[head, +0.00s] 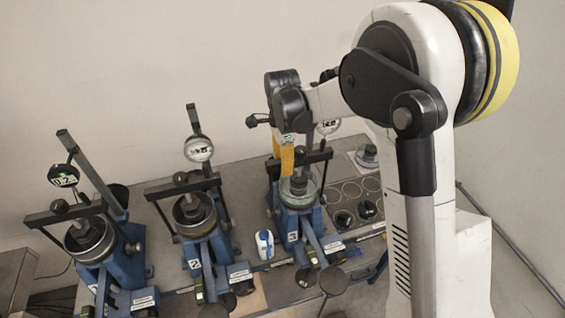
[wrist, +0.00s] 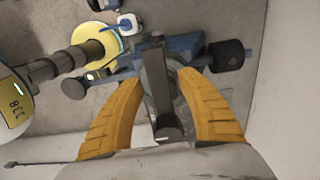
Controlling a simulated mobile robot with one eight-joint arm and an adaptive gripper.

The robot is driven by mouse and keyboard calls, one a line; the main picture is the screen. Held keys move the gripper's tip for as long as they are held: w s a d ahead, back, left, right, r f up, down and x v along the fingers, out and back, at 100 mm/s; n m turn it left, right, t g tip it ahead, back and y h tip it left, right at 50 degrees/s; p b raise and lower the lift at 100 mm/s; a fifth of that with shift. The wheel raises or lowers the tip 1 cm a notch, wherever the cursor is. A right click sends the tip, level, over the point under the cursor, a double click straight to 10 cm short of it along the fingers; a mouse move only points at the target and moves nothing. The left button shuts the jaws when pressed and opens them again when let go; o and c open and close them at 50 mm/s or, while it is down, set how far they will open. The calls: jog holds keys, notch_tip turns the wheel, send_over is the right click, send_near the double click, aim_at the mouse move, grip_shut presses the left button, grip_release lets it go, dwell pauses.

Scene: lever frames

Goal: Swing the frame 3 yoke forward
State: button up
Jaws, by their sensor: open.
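Frame 3 (head: 293,238) is a blue lever frame, the rightmost of three, with a white "3" on its front. Its dark yoke bar (head: 318,158) crosses above a round cell with a grey stem (head: 298,186). My gripper (head: 284,158) is at the left part of this yoke, its yellow fingers pointing down and partly overlapping the bar. In the wrist view my gripper (wrist: 160,78) is open, with one yellow finger on each side of a dark grey bar (wrist: 154,85). The bar lies between the fingers; I cannot tell whether they touch it.
Frame 2 (head: 194,248) and frame 1 (head: 122,262) stand to the left with similar yokes. A small white-and-blue object (head: 264,244) stands between frames 2 and 3. A panel with round recesses (head: 352,190) lies right of frame 3.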

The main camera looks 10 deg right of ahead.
jog(key=shift+f, duration=0.2)
jog(key=shift+c, duration=0.5)
grip_shut()
